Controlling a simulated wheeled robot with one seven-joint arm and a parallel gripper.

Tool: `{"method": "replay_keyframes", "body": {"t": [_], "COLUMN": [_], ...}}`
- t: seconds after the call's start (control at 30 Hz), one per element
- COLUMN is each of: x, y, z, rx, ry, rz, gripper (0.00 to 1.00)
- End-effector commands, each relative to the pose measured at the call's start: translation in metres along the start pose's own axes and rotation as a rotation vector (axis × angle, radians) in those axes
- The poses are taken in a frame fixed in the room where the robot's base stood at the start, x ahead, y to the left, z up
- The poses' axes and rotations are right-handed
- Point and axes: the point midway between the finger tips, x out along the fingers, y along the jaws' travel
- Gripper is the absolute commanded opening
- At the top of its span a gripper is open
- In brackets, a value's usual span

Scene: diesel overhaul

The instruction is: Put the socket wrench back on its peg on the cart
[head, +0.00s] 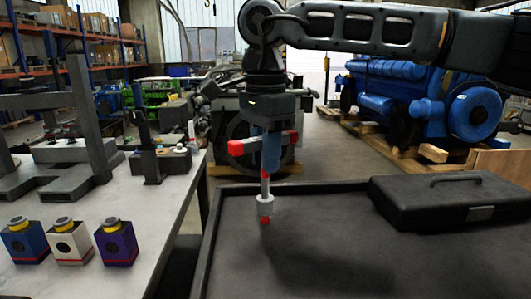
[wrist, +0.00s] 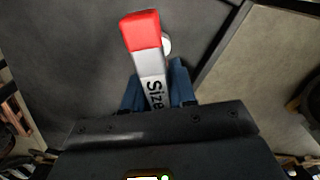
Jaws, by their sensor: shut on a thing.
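The socket wrench (head: 237,147) has a red-ended grey bar, held level, and a shaft down to a pale grey socket (head: 265,203). My gripper (head: 268,160) has blue fingers shut on the bar, above the near left part of the black cart top (head: 350,250). A small red piece (head: 265,220) shows just under the socket; I cannot tell whether it is part of the wrench or the peg. In the wrist view the wrench (wrist: 147,50) lies between the blue fingers (wrist: 157,85), lettered "Size". A white round part (wrist: 166,44) shows partly behind it.
A closed black toolbox (head: 450,200) stands on the cart's right side. A grey workbench (head: 165,215) at left holds metal stands and blue, white and purple boxes (head: 118,243). A gap separates bench and cart. The cart top's middle is clear.

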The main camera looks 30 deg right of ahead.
Motion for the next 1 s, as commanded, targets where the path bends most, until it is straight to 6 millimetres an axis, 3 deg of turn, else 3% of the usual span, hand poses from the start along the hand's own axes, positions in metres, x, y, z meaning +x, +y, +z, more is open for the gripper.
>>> {"method": "replay_keyframes", "body": {"t": [0.67, 0.7, 1.0], "x": [0.024, 0.023, 0.023], "y": [0.0, 0.0, 0.0], "z": [0.0, 0.0, 0.0], "rx": [0.0, 0.0, 0.0], "ry": [0.0, 0.0, 0.0], "rz": [0.0, 0.0, 0.0], "gripper": [0.0, 0.27, 0.55]}}
